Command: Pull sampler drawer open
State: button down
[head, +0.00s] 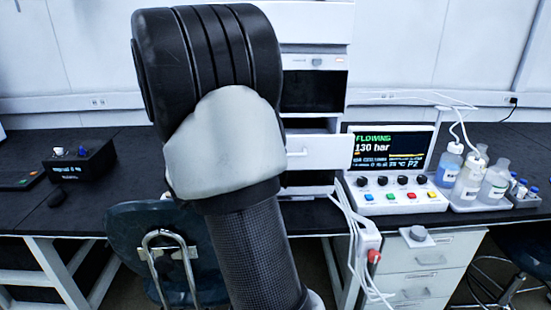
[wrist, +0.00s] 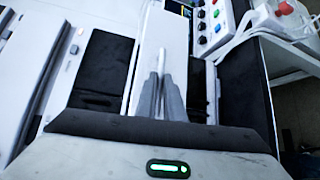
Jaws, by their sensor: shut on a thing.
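The chromatography stack (head: 315,35) stands on the bench, partly hidden behind my arm in the head view. Its white sampler drawer (head: 328,152) shows below a dark bay, and its face appears to stand forward of the stack. In the wrist view the white drawer (wrist: 181,50) lies beyond my gripper. My gripper (wrist: 161,77) has its two grey fingers close together, shut on the slim white drawer handle (wrist: 162,60).
A control panel (head: 395,195) with a screen reading "FLOWING 130 bar" stands right of the stack. Bottles (head: 470,178) in a tray are further right. A box with a red knob (head: 374,257) and cables hangs at the bench front. A chair (head: 150,235) stands at left.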

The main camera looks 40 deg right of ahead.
jog(key=shift+s+a+b, duration=0.6)
jog(key=shift+s+a, duration=1.1)
jog(key=shift+s, duration=0.3)
jog(key=c, duration=1.9)
grip_release()
jog(key=shift+o, duration=0.2)
jog(key=s+a+r+p, duration=0.1)
jog(key=a+r+p, duration=0.1)
jog(key=a, duration=1.5)
jog(key=shift+s+r, duration=0.15)
jog(key=shift+r, duration=0.1)
